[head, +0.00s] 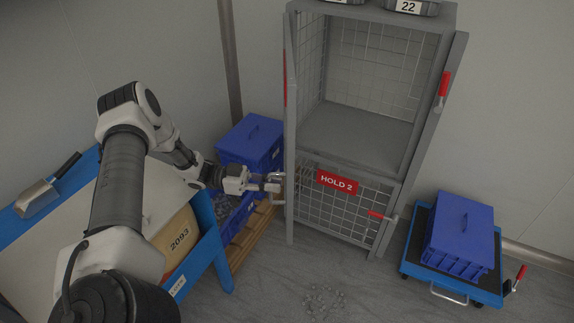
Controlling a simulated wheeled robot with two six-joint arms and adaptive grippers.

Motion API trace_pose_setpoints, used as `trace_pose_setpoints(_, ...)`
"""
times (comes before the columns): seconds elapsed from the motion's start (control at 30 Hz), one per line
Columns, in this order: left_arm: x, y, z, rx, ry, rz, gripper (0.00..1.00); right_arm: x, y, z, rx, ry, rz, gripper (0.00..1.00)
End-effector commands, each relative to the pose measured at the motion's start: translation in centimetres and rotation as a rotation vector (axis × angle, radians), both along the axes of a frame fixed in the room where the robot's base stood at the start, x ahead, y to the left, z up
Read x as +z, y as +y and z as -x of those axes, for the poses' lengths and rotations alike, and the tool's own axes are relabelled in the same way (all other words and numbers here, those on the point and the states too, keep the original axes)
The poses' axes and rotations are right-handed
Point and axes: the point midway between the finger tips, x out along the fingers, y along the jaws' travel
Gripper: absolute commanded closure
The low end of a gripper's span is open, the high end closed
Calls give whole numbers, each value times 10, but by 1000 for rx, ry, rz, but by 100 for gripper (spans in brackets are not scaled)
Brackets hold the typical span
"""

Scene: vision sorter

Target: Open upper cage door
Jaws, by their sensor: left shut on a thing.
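The grey mesh cage (365,128) stands against the back wall. Its upper opening is uncovered and the shelf inside looks empty. The upper cage door (290,130) appears swung out at the left side, seen nearly edge-on, with a red strip on it. The lower door (330,207), with a red "HOLD 2" sign (337,182), is closed across its opening. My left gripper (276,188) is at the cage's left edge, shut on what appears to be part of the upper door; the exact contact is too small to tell. My right gripper is not in view.
Red handles show on the right post (444,86) and lower door (377,214). Blue crates (250,142) stand left of the cage. A blue cart (412,262) with a blue crate (462,236) is at right. Pebbles (324,299) lie on the floor in front.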

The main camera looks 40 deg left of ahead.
Motion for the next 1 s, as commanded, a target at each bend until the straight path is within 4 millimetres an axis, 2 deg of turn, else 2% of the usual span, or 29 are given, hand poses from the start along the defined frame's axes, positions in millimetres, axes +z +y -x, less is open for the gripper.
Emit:
trace_pose_setpoints(0.03, 5, 9, 5, 2, -2, 1, 100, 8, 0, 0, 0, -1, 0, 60)
trace_pose_setpoints(0.1, 5, 20, 12, 2, -3, 1, 100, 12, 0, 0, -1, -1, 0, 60)
trace_pose_setpoints(0.33, 2, 47, 28, 1, -2, -1, 100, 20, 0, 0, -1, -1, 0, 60)
trace_pose_setpoints(0.5, 1, 55, 31, 2, -4, 0, 100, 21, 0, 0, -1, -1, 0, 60)
trace_pose_setpoints(0.87, 1, 55, 31, 2, -5, 2, 100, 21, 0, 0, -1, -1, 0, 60)
trace_pose_setpoints(0.9, 1, 55, 31, 2, -4, 1, 75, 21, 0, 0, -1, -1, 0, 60)
trace_pose_setpoints(0.93, 1, 55, 31, 2, -4, 1, 65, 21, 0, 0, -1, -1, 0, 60)
trace_pose_setpoints(1.0, 1, 55, 31, 1, -4, 1, 63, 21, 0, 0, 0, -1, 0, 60)
